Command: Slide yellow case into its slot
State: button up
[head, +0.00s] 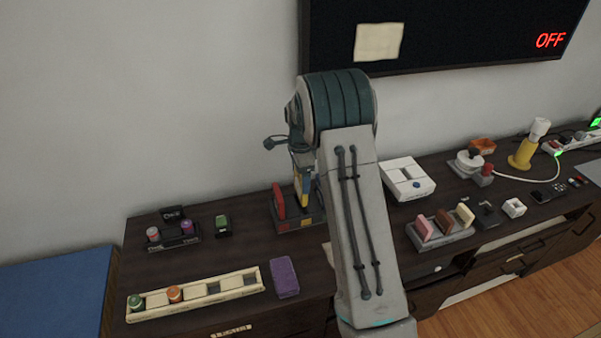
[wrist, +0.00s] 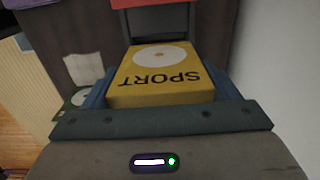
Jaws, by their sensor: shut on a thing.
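The yellow case (head: 304,190) is marked SPORT and shows with a pale disc in the wrist view (wrist: 160,78). My gripper (wrist: 160,88) is shut on it, with one blue finger on each side. In the head view my gripper (head: 302,163) is partly hidden by my arm.
A purple block (head: 284,278) and a cream tray (head: 205,292) lie front left. A white box (head: 408,178) and a grey rack with several upright pieces (head: 440,238) stand right of my arm. The wall and television (head: 450,35) are behind.

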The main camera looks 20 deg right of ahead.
jog(key=shift+f+b, duration=0.5)
jog(key=shift+f, duration=0.6)
jog(key=shift+f+b, duration=1.85)
jog(key=shift+f, duration=0.95)
dwell(0.3)
jog(key=o, duration=0.9)
jog(key=shift+r, duration=0.1)
notch_tip(320, 180, up, 14)
jog(key=shift+f+b, duration=0.2)
jog(key=shift+b, duration=0.1)
